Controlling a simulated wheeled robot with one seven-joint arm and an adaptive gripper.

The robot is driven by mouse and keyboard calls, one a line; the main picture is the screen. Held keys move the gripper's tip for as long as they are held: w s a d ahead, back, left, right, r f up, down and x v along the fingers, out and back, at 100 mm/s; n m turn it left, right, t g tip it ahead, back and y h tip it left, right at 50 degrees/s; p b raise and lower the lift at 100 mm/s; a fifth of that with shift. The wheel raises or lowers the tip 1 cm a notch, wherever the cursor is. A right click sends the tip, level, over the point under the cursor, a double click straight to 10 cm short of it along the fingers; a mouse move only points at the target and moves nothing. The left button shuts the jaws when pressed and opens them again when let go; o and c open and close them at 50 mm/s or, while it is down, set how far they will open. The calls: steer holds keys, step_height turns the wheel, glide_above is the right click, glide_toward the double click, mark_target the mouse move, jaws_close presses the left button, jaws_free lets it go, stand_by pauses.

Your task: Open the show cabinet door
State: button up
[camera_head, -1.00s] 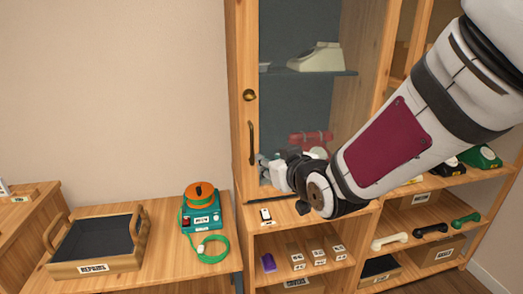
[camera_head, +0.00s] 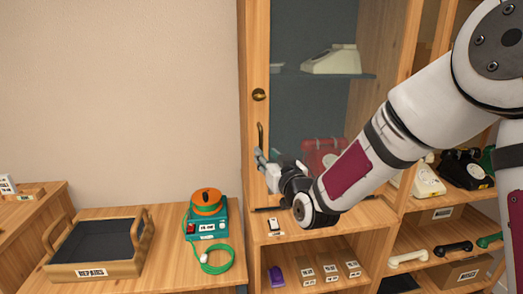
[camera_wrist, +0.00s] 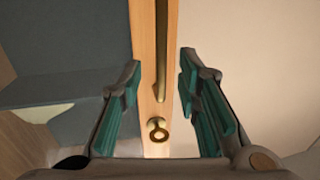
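The show cabinet door (camera_head: 254,55) has a wooden frame and a glass pane, and it looks closed in the head view. A slim upright brass handle (camera_head: 261,133) sits on its left stile, with a round brass lock (camera_head: 259,95) above it. My gripper (camera_head: 262,160) is at the lower end of the handle. In the wrist view, my gripper (camera_wrist: 160,62) is open, with teal-padded fingers on either side of the stile. The handle (camera_wrist: 161,50) runs between the fingertips, and I see a gap on both sides. The lock with a ring-shaped key (camera_wrist: 158,130) also shows there.
Telephones stand behind the glass, one cream (camera_head: 331,60) and one red (camera_head: 323,155). A low bench at left holds a repairs tray (camera_head: 95,268) and a teal-orange device (camera_head: 207,217). Open shelves with handsets (camera_head: 408,258) lie at right. Wall space left of the door is free.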

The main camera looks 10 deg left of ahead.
steer(key=shift+x, duration=2.6)
jaws_close()
